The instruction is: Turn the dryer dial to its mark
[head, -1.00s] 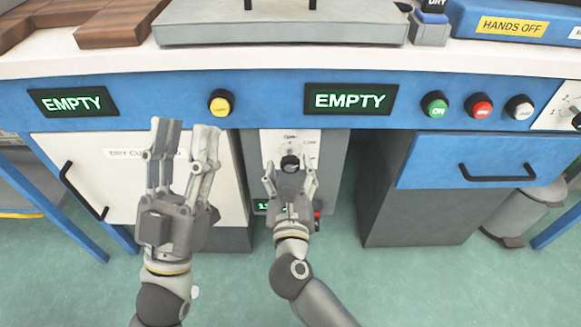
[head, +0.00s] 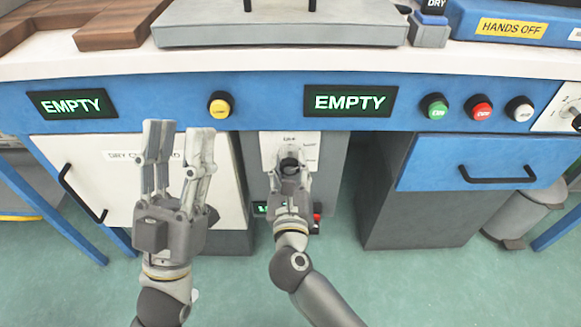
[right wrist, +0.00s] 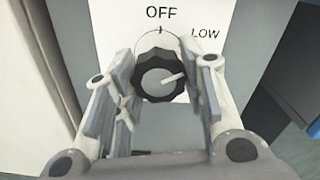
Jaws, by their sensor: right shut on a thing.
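The dryer dial (right wrist: 160,75) is a dark ridged knob with a white pointer line, on a white plate (right wrist: 110,25) lettered OFF above and LOW at upper right. Its pointer points right and slightly up, below the LOW lettering. In the head view the dial (head: 289,163) sits on the grey dryer unit under the counter. My right gripper (head: 291,172) is shut on the dial, and the right wrist view shows a finger on either side of it. My left gripper (head: 178,145) is open and empty, in front of the white cabinet door.
The blue counter front carries two EMPTY displays (head: 349,101), a yellow button (head: 220,105) and green, red and white buttons (head: 481,108). A grey cabinet with a blue drawer (head: 460,165) stands right of the dryer. The green floor (head: 230,285) in front is clear.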

